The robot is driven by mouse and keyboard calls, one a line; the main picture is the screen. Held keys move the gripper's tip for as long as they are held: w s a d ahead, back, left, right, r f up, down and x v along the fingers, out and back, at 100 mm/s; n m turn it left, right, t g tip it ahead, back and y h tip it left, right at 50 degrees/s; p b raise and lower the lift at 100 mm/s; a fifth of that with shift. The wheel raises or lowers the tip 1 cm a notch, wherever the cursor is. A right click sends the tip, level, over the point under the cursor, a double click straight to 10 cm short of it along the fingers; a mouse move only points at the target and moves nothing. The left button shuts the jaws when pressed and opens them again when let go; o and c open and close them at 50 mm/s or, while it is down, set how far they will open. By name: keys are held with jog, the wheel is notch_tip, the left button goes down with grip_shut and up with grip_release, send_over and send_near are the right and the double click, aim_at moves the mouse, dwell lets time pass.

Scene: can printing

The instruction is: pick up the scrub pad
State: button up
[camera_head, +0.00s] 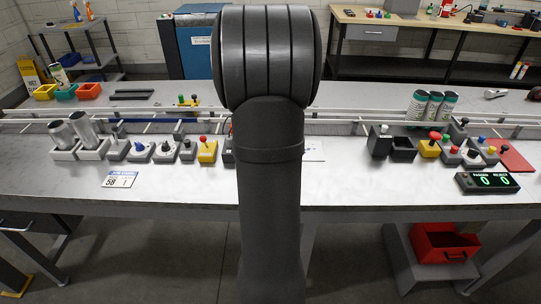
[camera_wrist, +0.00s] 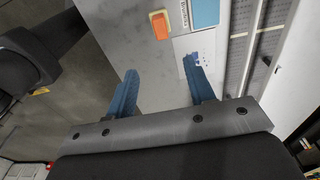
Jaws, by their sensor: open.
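My gripper (camera_wrist: 160,88) is open in the wrist view, its two blue fingers apart with nothing between them. Beyond the fingertips, a small orange block (camera_wrist: 159,25) with a pale edge lies on the grey table top. It may be the scrub pad, but I cannot tell for sure. It stands apart from the fingers. In the head view my own arm hides the middle of the table, and neither the gripper nor the orange block shows there.
Next to the orange block are a blue panel (camera_wrist: 205,12) and a white sheet (camera_wrist: 193,52). In the head view, control boxes (camera_head: 207,150) line the table (camera_head: 400,190); metal cans (camera_head: 82,130) stand left, printed cans (camera_head: 432,105) right. The table's front strip is mostly clear.

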jog(key=a+f+h, duration=0.1)
jog(key=a+h, duration=0.2)
jog(key=a, duration=0.3)
jog(key=shift+h, duration=0.4)
jog(key=x, duration=1.2)
jog(key=shift+w, duration=0.2)
jog(key=shift+x, duration=2.7)
jog(key=shift+s, duration=0.1)
jog(key=shift+c, duration=0.4)
jog(key=c, duration=1)
